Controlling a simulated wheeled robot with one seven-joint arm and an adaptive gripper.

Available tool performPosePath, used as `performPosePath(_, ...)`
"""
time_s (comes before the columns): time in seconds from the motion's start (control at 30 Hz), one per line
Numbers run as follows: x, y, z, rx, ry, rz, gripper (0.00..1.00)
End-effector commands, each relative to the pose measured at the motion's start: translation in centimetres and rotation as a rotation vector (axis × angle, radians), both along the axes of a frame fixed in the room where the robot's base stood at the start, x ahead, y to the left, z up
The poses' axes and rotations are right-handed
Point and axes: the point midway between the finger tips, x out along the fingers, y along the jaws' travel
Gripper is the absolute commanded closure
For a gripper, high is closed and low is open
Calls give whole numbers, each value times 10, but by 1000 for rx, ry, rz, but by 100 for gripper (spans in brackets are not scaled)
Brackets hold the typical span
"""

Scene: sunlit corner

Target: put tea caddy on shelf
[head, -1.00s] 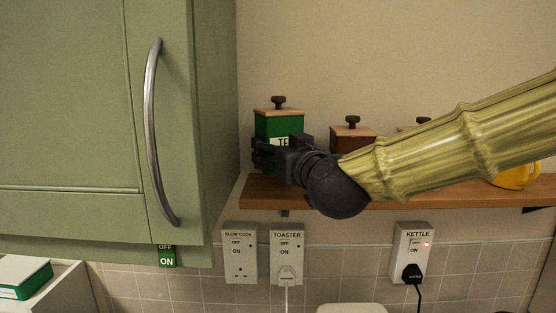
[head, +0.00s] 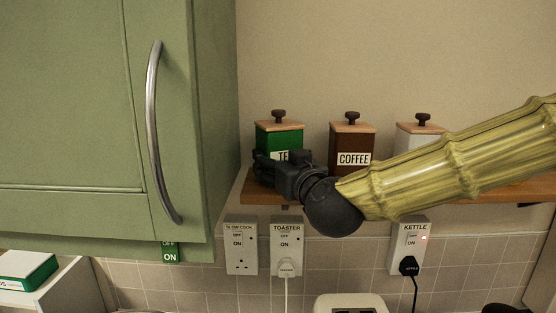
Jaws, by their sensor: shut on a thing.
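The tea caddy (head: 278,136) is a green box with a wooden lid, a dark knob and a white label partly showing "TE". It is upright at the left end of the wooden shelf (head: 480,192). My gripper (head: 268,168) is shut on the lower part of the caddy and hides its base, so I cannot tell whether the base touches the shelf. My arm crosses in front of the shelf from the right.
A brown coffee caddy (head: 352,140) and a white caddy (head: 415,137) stand to the right on the shelf. A green cupboard (head: 70,100) with a metal handle (head: 153,130) is close on the left. Sockets (head: 287,248) and a toaster (head: 350,303) are below.

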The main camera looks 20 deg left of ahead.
Motion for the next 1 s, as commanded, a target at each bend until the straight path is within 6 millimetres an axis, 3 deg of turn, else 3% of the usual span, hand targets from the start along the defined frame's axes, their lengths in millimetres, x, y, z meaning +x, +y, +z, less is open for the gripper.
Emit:
performPosePath(0.17,0,0,-2,0,-2,0,68)
performPosePath(0.2,0,0,-2,0,0,0,23)
performPosePath(0.3,0,0,-2,0,0,0,7)
performPosePath(0.77,0,0,2,1,1,0,7)
performPosePath(1.0,-21,-17,-2,0,-2,0,7)
